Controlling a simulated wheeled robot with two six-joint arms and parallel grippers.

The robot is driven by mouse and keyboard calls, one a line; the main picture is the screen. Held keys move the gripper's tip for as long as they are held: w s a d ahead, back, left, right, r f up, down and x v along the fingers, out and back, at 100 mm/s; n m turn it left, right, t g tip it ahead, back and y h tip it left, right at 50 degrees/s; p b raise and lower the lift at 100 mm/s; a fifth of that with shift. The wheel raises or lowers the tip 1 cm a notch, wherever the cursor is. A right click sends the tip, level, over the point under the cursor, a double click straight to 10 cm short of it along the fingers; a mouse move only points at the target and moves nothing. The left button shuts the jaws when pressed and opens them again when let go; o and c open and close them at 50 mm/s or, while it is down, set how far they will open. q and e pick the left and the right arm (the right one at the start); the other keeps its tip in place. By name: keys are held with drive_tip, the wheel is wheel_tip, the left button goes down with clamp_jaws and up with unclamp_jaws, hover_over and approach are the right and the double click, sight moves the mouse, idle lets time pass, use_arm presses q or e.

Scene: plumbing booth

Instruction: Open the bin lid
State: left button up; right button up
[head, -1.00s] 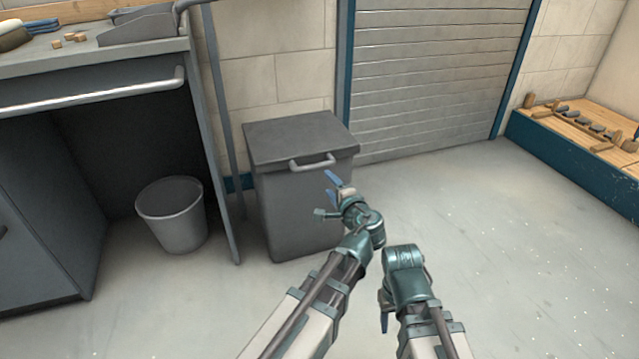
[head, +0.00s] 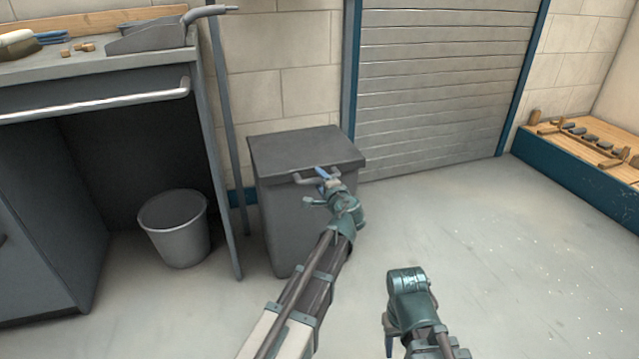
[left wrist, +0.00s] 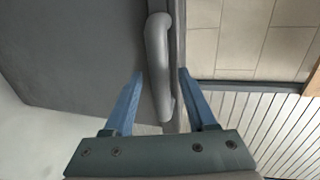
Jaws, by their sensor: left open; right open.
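The dark grey bin stands upright against the wall in the head view, its flat lid (head: 305,148) closed. A grey bar handle (head: 302,180) is on the lid's front edge. My left gripper (head: 322,187) is at the handle, partly covering its right part. In the left wrist view the handle (left wrist: 158,60) lies between the two open blue fingers (left wrist: 160,75), its near end reaching down between them. I cannot tell if a finger touches it. My right gripper (head: 388,340) is low in front of the bin, apart from it, its fingers only partly seen.
A grey bucket (head: 175,228) stands on the floor left of the bin, under the workbench (head: 95,100). A thin upright post is beside the bin. A ribbed shutter (head: 440,80) is behind on the right. The floor to the right is clear.

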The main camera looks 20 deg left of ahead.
use_arm(q)
drive_tip(key=shift+w+a+f, duration=0.1)
drive_tip(key=shift+w+a, duration=0.15)
drive_tip(key=shift+w, duration=0.1)
clamp_jaws()
idle(1.3)
